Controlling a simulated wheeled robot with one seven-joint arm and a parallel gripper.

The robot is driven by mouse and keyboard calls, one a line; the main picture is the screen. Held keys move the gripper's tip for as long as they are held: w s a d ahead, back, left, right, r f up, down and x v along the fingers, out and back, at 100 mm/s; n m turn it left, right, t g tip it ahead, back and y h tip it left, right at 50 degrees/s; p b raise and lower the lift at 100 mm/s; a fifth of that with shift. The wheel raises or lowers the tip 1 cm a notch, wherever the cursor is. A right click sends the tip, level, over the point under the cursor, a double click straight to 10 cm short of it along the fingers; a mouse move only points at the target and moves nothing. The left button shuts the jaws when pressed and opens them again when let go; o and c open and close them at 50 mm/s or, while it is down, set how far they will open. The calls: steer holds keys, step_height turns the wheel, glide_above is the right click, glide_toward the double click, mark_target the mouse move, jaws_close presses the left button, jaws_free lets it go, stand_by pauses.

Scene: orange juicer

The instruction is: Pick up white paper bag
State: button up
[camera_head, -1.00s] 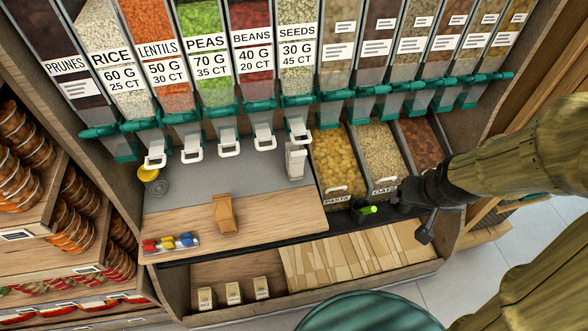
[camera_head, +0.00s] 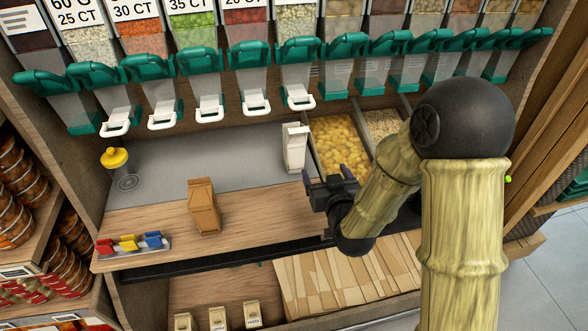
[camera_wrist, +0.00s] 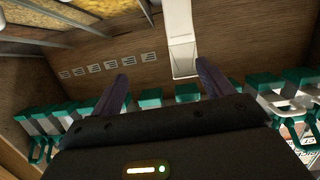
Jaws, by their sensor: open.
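The white paper bag (camera_head: 294,150) stands upright on the grey counter, beside the pasta bin. It also shows in the wrist view (camera_wrist: 181,38), ahead of the fingers and closer to the right one. My gripper (camera_head: 327,175) is open and empty. It is just right of the bag and in front of it in the head view, apart from it. In the wrist view, the two purple fingers (camera_wrist: 161,72) are spread wide, with the bag's lower end near the right fingertip.
A brown paper bag (camera_head: 203,207) stands on the wooden counter (camera_head: 255,218), left of my gripper. A yellow-topped item (camera_head: 115,158) and coloured clips (camera_head: 130,243) are further left. Dispensers with white handles (camera_head: 209,108) hang above the counter. The pasta bin (camera_head: 340,142) is close behind my gripper.

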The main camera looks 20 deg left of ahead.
mark_target(297, 149)
steer(key=a+f+b, duration=0.1)
steer(key=s+a+f+t+y+b, duration=0.1)
steer(key=a+f+y+b, duration=0.1)
steer(key=f, duration=0.1)
steer(key=shift+s+a+t, duration=0.3)
steer(key=shift+w, duration=0.1)
steer(key=x, duration=1.1)
steer(key=shift+w+a, duration=0.1)
steer(key=shift+w, duration=0.15)
